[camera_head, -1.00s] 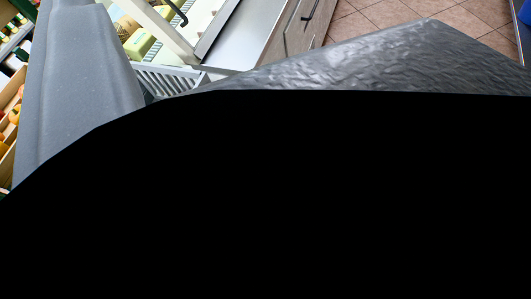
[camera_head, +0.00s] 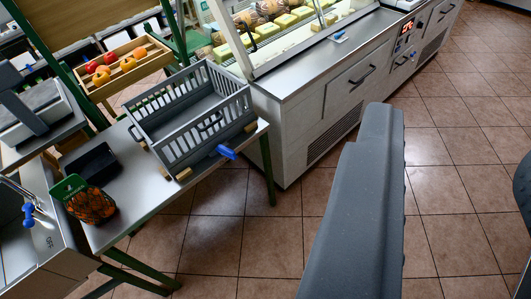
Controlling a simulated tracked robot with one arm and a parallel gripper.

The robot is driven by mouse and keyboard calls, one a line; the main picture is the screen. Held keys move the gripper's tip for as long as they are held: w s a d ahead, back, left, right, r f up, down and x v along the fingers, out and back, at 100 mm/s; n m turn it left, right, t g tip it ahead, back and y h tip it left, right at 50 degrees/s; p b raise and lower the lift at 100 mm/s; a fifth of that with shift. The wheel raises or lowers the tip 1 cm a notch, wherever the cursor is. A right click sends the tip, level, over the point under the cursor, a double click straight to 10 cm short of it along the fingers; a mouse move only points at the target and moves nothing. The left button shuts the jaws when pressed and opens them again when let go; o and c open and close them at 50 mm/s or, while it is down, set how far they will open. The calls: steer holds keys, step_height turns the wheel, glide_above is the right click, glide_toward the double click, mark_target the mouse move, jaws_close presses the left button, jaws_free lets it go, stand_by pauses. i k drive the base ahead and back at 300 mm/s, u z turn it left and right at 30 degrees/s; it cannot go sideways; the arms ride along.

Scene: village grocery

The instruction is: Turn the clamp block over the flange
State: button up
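A grey slatted crate (camera_head: 203,143) stands on a metal-topped table at left centre. Small wooden blocks sit at its lower corners, one at the near corner (camera_head: 183,174) and one at the right corner (camera_head: 250,128). A blue-handled part (camera_head: 226,152) sticks out at the crate's front lower edge, between these blocks. I cannot tell from here which piece is the clamp block, or whether any lies over a flange. A long grey piece of my own arm fills the lower right centre, well apart from the crate. My gripper's fingertips do not show.
A netted bag of orange produce (camera_head: 92,204) and a black box (camera_head: 94,163) share the table (camera_head: 150,206). A scale (camera_head: 33,108) and sink (camera_head: 30,240) are left. A display counter (camera_head: 340,60) stands behind. Tiled floor is open at right.

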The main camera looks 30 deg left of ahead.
mark_target(225, 150)
steer(key=z, duration=0.1)
steer(key=i, duration=1.55)
steer(key=u, duration=1.15)
